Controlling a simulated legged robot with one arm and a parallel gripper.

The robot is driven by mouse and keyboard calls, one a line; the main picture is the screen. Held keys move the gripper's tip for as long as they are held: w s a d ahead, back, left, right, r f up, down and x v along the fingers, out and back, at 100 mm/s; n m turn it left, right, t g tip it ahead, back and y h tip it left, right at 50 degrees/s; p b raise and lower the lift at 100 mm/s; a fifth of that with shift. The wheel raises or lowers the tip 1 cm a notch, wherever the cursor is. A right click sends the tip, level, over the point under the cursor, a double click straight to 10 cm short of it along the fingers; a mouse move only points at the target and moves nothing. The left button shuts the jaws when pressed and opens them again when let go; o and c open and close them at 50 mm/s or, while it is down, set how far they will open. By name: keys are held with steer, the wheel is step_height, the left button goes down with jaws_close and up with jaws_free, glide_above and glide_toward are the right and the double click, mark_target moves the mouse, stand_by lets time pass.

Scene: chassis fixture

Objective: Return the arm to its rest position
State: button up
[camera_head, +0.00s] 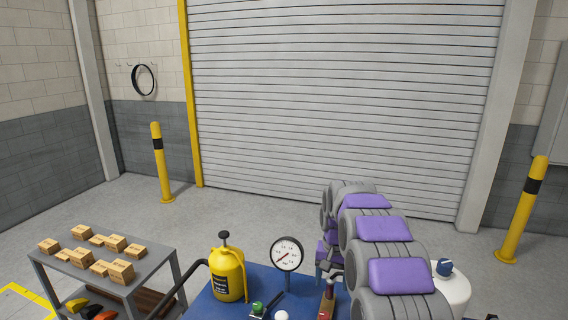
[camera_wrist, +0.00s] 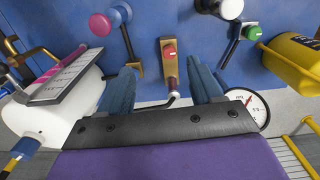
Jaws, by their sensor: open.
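My arm, with grey links and purple pads, reaches out over a blue bench panel (camera_head: 200,308) in the head view. My gripper (camera_wrist: 164,84) shows in the wrist view with its two blue fingers apart and nothing held between them. A brass-coloured fixture with a red button (camera_wrist: 170,51) stands on the panel ahead of the gap between the fingers. A bent metal lever lies between the fingers in the picture; whether anything touches it I cannot tell. In the head view my arm largely hides the gripper.
A pressure gauge (camera_head: 287,254), a yellow sprayer (camera_head: 227,274) and a green knob (camera_head: 257,307) stand left of my arm. A white container (camera_head: 454,291) stands right of it. A cart (camera_head: 165,250) with small boxes is at left. Open floor lies before the shutter (camera_head: 340,90).

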steer(key=s+r+n+b, duration=0.1)
steer(key=s+r, duration=0.1)
steer(key=s, duration=0.9)
steer(key=s+r+n+b, duration=0.1)
steer(key=s+r, duration=0.2)
steer(key=s, duration=0.8)
steer(key=s+f+b, duration=0.1)
steer(key=s+f, duration=0.1)
steer(key=s, duration=0.9)
steer(key=s+f+n+g+b, duration=0.1)
steer(key=s+f, duration=0.2)
steer(key=s, duration=0.9)
steer(key=shift+s+d+f, duration=0.15)
steer(key=shift+d+f, duration=0.05)
steer(key=shift+f, duration=0.05)
